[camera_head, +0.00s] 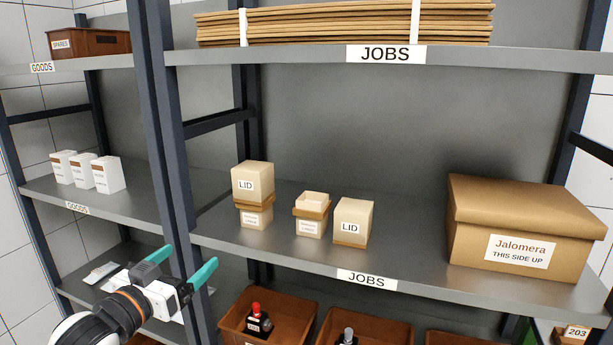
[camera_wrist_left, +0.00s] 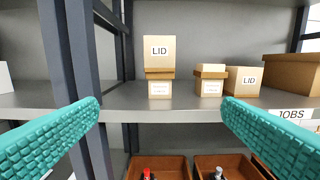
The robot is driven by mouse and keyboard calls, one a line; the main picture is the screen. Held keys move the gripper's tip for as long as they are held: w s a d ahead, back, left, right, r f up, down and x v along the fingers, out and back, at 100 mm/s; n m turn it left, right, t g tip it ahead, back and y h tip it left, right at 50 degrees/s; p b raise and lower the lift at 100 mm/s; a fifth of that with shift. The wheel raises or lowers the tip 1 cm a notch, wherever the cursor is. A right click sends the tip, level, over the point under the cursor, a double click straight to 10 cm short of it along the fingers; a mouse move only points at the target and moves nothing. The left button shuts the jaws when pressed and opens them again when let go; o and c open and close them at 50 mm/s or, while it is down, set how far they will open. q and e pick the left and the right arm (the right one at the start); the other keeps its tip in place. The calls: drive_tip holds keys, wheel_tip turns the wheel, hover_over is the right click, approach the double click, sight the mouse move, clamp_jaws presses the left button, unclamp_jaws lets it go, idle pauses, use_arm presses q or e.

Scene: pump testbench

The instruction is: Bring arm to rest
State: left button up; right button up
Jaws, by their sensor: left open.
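My left gripper (camera_head: 181,266) is open and empty in front of the dark shelf upright, below the level of the JOBS shelf. Its two teal fingers stand wide apart at the sides of the left wrist view (camera_wrist_left: 161,130). Between and beyond them is the JOBS shelf edge with boxes on it, and nothing is touched by the fingers. My left arm comes in from the lower left of the head view. My right gripper shows in neither view.
On the JOBS shelf (camera_head: 270,250) stand a lidded box (camera_head: 254,192), an open small box (camera_head: 311,214), a separate lid (camera_head: 353,221) and a large carton (camera_head: 522,228). Brown bins (camera_head: 285,330) sit below. White boxes (camera_head: 88,171) stand on the left GOODS shelf. A dark upright (camera_head: 170,150) is close to my gripper.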

use_arm(q)
drive_tip(key=w+a+f+n+g+y, duration=0.1)
drive_tip(key=w+a+f+y, duration=0.15)
drive_tip(key=f, duration=0.85)
drive_tip(key=w+a+f+n+g+y, duration=0.15)
drive_tip(key=a+f, duration=0.25)
drive_tip(key=f, duration=0.8)
drive_tip(key=s+a+f+g+y+b, duration=0.15)
drive_tip(key=s+f, duration=0.25)
drive_tip(key=f, duration=0.8)
drive_tip(key=s+a+f+g+y+p, duration=0.1)
drive_tip(key=s+f+g, duration=0.25)
drive_tip(key=f, duration=0.85)
drive_tip(key=s+d+f+g, duration=0.1)
drive_tip(key=s+f+g, duration=0.3)
drive_tip(key=s+f, duration=1.4)
drive_tip(key=s+d+f+g, duration=0.1)
drive_tip(key=s+d+f, duration=0.1)
drive_tip(key=s, duration=0.7)
drive_tip(key=s+d+f+g+b, duration=0.1)
drive_tip(key=s+d+f+g, duration=0.1)
drive_tip(key=s+f, duration=0.3)
drive_tip(key=s+d+f+g, duration=0.1)
drive_tip(key=s+d+f, duration=0.1)
drive_tip(key=s, duration=1.1)
drive_tip(key=shift+s+d+f+m, duration=0.15)
drive_tip(key=shift+s+f+m, duration=0.1)
drive_tip(key=shift+f+m, duration=0.35)
drive_tip(key=shift+f+g, duration=0.1)
drive_tip(key=shift+g, duration=0.15)
